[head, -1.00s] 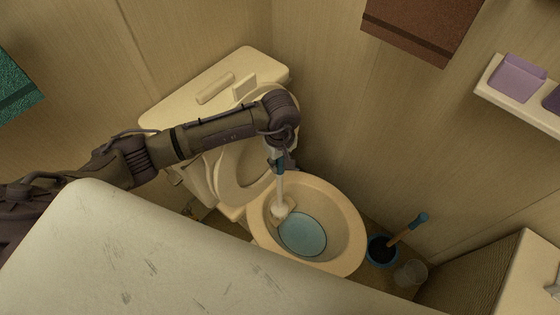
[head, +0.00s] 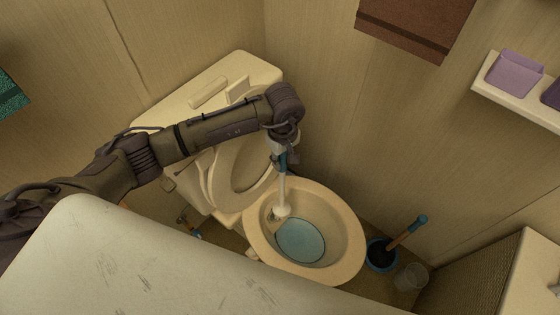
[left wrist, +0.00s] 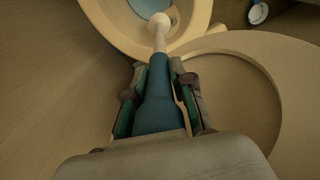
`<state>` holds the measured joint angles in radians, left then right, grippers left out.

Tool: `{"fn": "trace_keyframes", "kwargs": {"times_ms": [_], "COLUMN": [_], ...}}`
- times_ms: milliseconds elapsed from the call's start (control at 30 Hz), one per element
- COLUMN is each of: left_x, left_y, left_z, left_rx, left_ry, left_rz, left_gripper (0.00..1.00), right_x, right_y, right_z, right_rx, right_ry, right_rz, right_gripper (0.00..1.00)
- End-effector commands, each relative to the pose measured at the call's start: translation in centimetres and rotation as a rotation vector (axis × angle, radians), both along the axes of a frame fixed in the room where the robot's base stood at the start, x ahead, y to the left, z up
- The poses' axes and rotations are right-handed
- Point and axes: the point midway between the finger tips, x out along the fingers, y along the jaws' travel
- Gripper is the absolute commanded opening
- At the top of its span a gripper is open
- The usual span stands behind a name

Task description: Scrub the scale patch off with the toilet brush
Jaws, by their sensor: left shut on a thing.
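The toilet brush has a blue handle (left wrist: 158,105) and a white shaft with a round white head (head: 283,211). My left gripper (head: 281,156) is shut on the blue handle, above the bowl; both fingers show around it in the left wrist view (left wrist: 160,75). The brush points down into the toilet bowl (head: 350,230), its head at the inner wall on the left side, above the blue water (head: 300,240). A small brownish mark, possibly the scale patch (head: 270,214), shows just left of the head. Contact between them cannot be told. My right gripper is out of view.
The raised toilet lid and seat (head: 225,190) stand behind the bowl, below my left arm. A blue holder (head: 382,255) with a wooden-handled tool and a clear cup (head: 410,277) stand on the floor at right. A shelf (head: 500,92) holds purple containers. Walls close in behind.

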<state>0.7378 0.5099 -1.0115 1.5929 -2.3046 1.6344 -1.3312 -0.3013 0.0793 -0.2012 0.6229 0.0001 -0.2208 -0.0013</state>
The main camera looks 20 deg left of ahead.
Motion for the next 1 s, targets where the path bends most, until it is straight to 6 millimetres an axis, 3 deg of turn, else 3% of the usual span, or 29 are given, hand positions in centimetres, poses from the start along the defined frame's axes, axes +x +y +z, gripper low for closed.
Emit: {"fn": "trace_keyframes", "kwargs": {"times_ms": [133, 433, 1000], "left_x": [1.0, 1.1, -0.7], "left_y": [-0.3, -0.3, 0.6], "left_z": [-0.4, -0.2, -0.4], "left_rx": [0.001, 0.001, 0.002], "left_ry": [-0.002, -0.001, 0.001], "left_rz": [0.0, 0.0, 0.0], "left_gripper": [0.0, 0.0, 0.0], "right_x": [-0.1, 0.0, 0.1], "right_y": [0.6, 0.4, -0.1], "right_z": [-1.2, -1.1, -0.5], "right_rx": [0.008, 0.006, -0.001], "right_ry": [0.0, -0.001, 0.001], "right_rz": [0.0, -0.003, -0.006], "right_gripper": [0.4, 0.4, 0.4]}}
